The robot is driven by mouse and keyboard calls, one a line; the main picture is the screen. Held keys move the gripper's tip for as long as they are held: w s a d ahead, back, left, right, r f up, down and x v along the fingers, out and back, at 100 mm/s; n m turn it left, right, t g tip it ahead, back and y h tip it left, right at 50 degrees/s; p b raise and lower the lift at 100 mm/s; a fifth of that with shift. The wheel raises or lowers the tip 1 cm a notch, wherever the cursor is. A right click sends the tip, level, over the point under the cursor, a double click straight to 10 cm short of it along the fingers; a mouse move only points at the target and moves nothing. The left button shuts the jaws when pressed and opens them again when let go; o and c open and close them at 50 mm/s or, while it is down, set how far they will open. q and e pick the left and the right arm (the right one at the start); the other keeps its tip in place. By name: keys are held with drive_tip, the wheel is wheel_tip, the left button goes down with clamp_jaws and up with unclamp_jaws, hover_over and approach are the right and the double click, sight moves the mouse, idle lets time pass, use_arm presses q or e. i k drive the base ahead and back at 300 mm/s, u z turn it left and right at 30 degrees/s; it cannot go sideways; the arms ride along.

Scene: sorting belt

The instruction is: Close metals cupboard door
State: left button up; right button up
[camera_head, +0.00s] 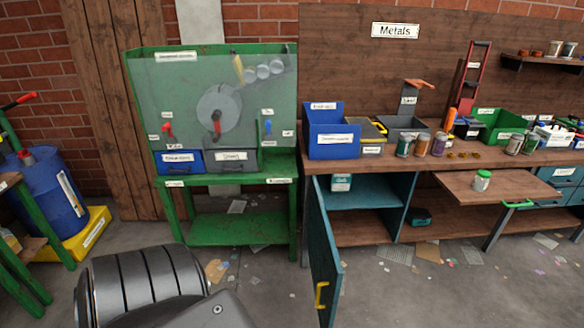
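The teal metals cupboard door (323,250) stands wide open, swung out toward me. Its yellow handle (320,296) is low on the door at the bottom of the view. The teal cupboard (403,202) is under the wooden bench below the "Metals" sign (395,30). Its opening shows a shelf with a small labelled container (341,182). A dark grey link of my arm fills the bottom left, apart from the door in the picture. Neither gripper shows.
A green stand (235,178) with a clear-fronted machine is left of the door. A pulled-out wooden board (470,190) with a green-lidded jar (482,181) juts out at right. Scraps litter the floor. A blue drum (45,205) stands at far left.

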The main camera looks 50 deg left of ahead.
sight(327, 272)
drive_tip(key=z, duration=0.05)
drive_tip(key=k, duration=0.1)
drive_tip(key=u, duration=1.45)
drive_tip(key=i, duration=1)
drive_tip(key=z, duration=1.7)
drive_tip(key=k, duration=0.7)
drive_tip(key=u, duration=1.45)
